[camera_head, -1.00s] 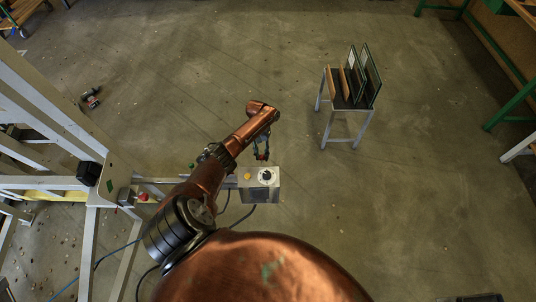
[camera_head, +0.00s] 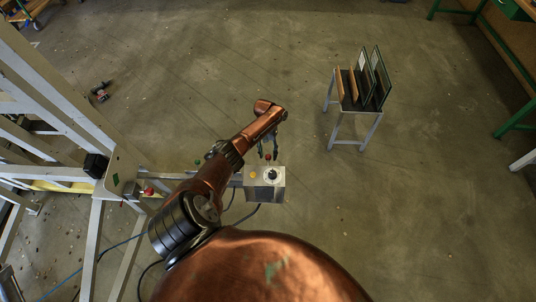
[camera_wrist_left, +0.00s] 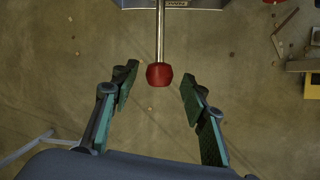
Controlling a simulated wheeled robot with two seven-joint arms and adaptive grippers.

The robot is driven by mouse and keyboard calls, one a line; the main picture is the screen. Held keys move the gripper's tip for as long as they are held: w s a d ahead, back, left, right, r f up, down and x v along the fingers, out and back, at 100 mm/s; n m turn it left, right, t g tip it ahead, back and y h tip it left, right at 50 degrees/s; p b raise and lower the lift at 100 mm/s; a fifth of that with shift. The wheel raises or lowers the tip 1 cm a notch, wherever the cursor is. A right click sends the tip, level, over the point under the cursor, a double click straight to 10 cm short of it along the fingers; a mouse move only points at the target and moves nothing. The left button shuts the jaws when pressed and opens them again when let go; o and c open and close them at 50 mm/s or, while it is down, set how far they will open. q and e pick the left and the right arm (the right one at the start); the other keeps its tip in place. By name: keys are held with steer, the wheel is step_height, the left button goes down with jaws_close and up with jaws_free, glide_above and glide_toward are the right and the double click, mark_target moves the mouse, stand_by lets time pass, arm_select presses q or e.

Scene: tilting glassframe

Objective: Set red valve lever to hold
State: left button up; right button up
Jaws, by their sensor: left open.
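The red lever knob (camera_wrist_left: 159,74) sits on the end of a straight metal rod (camera_wrist_left: 160,32) in the left wrist view. The rod comes from a grey box at the top edge. My left gripper (camera_wrist_left: 159,80) is open, with one finger on each side of the knob and a gap on both sides. In the head view, the red knob (camera_head: 268,156) shows at the far edge of the metal control box (camera_head: 265,194), between the fingers of my left gripper (camera_head: 268,153). Lever position markings cannot be made out. My right gripper is not in view.
The control box carries a yellow button (camera_head: 253,174) and a black dial (camera_head: 272,174). A pale metal frame (camera_head: 95,230) with another red knob (camera_head: 148,190) stands at left. A small rack table (camera_head: 345,110) with panels stands at upper right. Open floor lies between.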

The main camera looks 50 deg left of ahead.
arm_select(q)
steer(key=v, duration=1.2)
stand_by(0.4)
